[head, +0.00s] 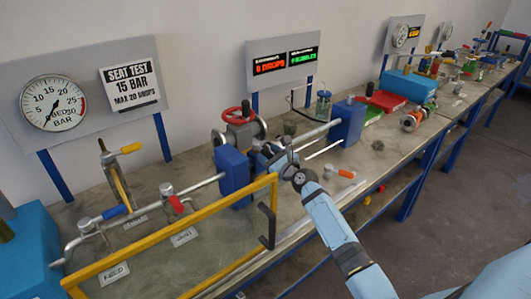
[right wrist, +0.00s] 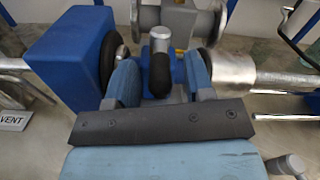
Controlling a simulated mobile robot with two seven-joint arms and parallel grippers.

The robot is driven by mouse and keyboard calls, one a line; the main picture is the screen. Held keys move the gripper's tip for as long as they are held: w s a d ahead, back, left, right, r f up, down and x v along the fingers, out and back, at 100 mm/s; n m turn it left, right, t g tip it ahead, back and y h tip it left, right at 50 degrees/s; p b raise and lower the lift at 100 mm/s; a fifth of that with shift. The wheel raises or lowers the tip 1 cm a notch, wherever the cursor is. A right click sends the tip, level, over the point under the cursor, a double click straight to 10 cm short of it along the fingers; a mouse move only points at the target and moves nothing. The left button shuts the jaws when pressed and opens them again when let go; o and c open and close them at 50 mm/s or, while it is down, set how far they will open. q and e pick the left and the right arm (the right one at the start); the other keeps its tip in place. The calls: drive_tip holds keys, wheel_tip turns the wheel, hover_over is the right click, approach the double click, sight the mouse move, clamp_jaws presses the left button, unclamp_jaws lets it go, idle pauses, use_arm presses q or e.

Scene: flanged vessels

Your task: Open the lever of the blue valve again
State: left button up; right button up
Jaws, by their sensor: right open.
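A blue valve body (right wrist: 180,72) shows in the right wrist view, partly hidden behind a lever (right wrist: 161,62) with a metal end and a black grip. My right gripper (right wrist: 162,82) is open, its two blue-grey fingers on either side of this lever. I cannot tell whether the fingers touch it. In the head view my right gripper (head: 277,160) is at the pipe line between two blue blocks, and it hides most of the valve there. A separate small valve with a blue-gripped lever (head: 115,212) is at the left of the bench. My left gripper is not in view.
A yellow frame (head: 185,222) with a black handle (head: 267,225) stands along the front of the bench. Blue blocks (head: 234,170) (head: 347,122) flank the valve. A red handwheel (head: 238,113) is behind. An orange-ended piece (head: 345,174) lies on the bench to the right.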

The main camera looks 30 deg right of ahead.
drive_tip(key=shift+w+a, duration=0.1)
drive_tip(key=shift+w, duration=0.85)
drive_tip(key=shift+c, duration=0.2)
